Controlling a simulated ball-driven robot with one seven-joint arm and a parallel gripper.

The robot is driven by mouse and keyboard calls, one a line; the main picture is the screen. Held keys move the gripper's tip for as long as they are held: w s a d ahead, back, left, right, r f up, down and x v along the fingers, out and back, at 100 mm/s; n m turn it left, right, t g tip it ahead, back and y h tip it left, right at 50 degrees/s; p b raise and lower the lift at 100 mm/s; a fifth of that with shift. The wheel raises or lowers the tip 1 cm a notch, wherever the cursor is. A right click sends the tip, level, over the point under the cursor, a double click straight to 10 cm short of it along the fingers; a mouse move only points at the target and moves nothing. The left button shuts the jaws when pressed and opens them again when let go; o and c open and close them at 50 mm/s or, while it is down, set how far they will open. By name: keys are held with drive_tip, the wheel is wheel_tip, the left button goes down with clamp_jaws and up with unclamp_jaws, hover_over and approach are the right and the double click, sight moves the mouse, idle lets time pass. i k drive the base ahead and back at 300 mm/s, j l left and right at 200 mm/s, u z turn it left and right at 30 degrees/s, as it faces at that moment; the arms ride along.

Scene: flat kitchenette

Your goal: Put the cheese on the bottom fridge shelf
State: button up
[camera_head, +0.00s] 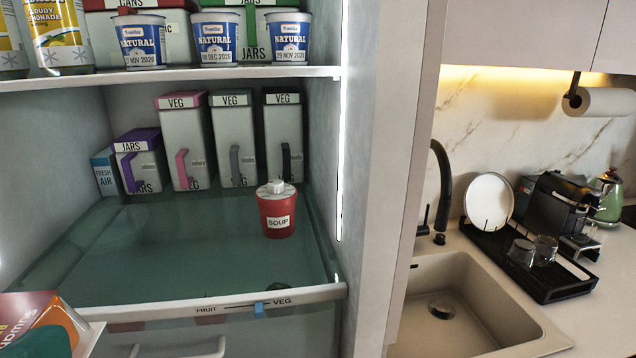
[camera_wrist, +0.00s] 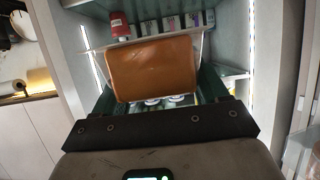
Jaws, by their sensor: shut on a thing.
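The cheese (camera_wrist: 152,68) is an orange-brown block in the middle of the wrist view. The bottom fridge shelf (camera_head: 150,265) is greenish glass in the head view, with a pale front edge and a wide clear middle and front. Neither the cheese nor my gripper shows in the head view.
A red soup pot (camera_head: 277,215) stands on the shelf's right side. Several labelled boxes (camera_head: 233,140) line its back. An upper shelf (camera_head: 180,76) with yogurt tubs is above. The fridge's right wall (camera_head: 370,180) borders the sink (camera_head: 455,300). A colourful package (camera_head: 40,325) is at lower left.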

sight(204, 237)
drive_tip(key=i, duration=0.85)
